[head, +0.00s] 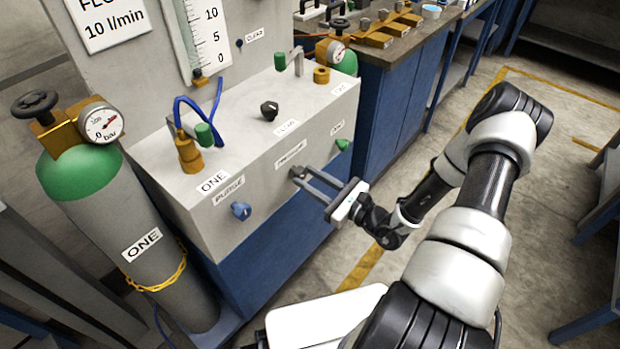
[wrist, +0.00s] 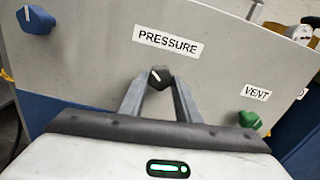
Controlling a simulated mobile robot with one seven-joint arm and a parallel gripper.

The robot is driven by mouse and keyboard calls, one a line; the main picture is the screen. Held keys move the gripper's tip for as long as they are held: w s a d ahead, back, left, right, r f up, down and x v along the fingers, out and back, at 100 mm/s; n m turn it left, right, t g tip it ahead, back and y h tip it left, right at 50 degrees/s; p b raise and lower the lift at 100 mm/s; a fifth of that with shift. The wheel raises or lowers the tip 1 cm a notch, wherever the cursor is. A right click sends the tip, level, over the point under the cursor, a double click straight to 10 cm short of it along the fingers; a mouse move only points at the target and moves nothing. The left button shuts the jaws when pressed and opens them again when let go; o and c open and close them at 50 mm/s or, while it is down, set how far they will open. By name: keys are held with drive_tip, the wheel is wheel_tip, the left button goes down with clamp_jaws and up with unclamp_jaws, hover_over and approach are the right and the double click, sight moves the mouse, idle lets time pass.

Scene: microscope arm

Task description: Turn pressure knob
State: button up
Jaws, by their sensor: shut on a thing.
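The pressure knob (wrist: 159,77) is a small dark knob with a white pointer line. It sits on the grey front panel under the PRESSURE label (wrist: 168,41). My gripper (wrist: 158,84) is shut on it, with one finger on each side. In the wrist view the pointer line leans up and to the left. In the head view my gripper (head: 298,176) reaches the panel from the right, and its fingers hide most of the knob.
A blue PURGE knob (head: 241,211) is left of the pressure knob, and a green VENT knob (wrist: 250,120) is right. A black knob (head: 269,110) stands on the cabinet top. A gas cylinder (head: 135,235) stands at left.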

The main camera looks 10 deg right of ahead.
drive_tip(key=shift+m, duration=0.7)
drive_tip(key=o, duration=1.1)
drive_tip(key=shift+c, duration=0.2)
drive_tip(key=p+v, duration=0.1)
drive_tip(key=v, duration=1.6)
drive_tip(key=shift+s+d, duration=0.15)
drive_tip(key=shift+r, duration=0.1)
